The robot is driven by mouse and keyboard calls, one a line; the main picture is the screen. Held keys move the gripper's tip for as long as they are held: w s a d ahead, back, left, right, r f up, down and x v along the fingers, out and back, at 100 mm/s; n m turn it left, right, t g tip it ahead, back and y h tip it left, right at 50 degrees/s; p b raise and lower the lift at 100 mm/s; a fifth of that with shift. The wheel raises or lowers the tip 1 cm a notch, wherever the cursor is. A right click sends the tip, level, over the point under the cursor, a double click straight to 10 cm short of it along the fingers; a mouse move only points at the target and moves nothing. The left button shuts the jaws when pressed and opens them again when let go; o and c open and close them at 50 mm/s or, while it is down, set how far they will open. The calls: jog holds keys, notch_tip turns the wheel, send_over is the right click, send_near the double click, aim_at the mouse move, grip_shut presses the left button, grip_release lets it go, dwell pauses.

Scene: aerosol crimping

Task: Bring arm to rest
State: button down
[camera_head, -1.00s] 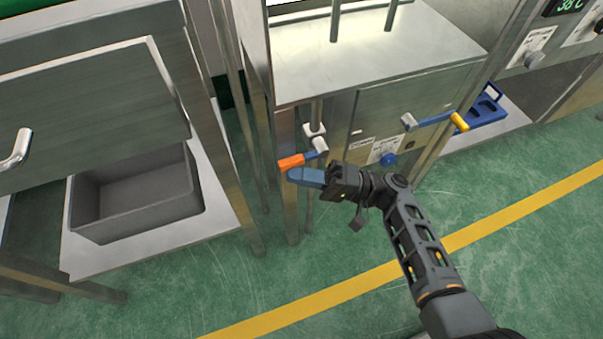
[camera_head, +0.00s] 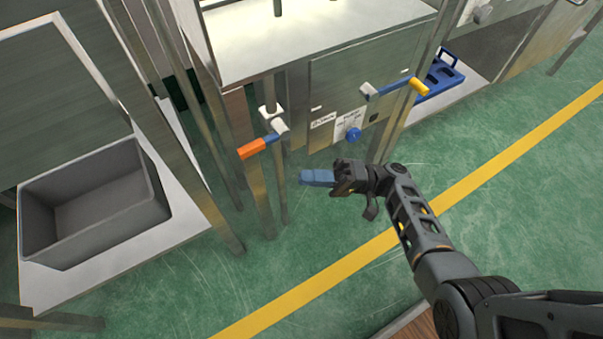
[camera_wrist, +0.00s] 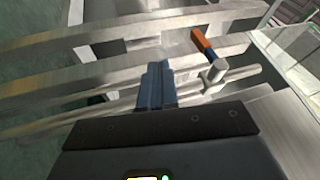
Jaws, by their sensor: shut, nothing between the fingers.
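My gripper (camera_head: 318,178), with blue fingers, is shut and empty in the head view. It is held in the open in front of the steel machine, below and right of the orange-tipped lever (camera_head: 262,146). A clear gap shows between the fingers and that lever. In the wrist view the blue fingers of my gripper (camera_wrist: 156,85) lie together, pointing at steel bars. The orange-ended lever (camera_wrist: 202,42) shows there to the right of the fingertips.
A yellow-tipped lever (camera_head: 395,88) and a blue knob (camera_head: 353,135) are on the machine's front. A grey bin (camera_head: 95,205) sits on a low shelf at left. A blue tray (camera_head: 437,80) lies on the right shelf. Green floor with a yellow line (camera_head: 300,300) is open in front.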

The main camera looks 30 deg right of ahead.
dwell(0.5)
jog(key=s+a+f+m+g+h, duration=0.2)
jog(key=s+a+f+m+h, duration=0.15)
jog(key=s+f+h, duration=0.85)
jog(key=s+d+n+t+h, duration=0.1)
jog(key=s+d+h, duration=0.15)
jog(key=s, duration=0.45)
jog(key=s+d+n+h, duration=0.1)
jog(key=s+d+h, duration=0.15)
jog(key=s, duration=0.45)
jog(key=s+r+n+t+h+p, duration=0.1)
jog(key=r+p, duration=1.3)
jog(key=r, duration=1.5)
jog(key=s+r+n+t+h+p, duration=0.1)
jog(key=s+r+n+t+p, duration=0.2)
jog(key=r+p, duration=1.2)
notch_tip(320, 180, up, 15)
jog(key=n+t, duration=0.1)
jog(key=t, duration=0.2)
jog(key=shift+s+a+h, duration=0.2)
jog(key=shift+a+h, duration=0.1)
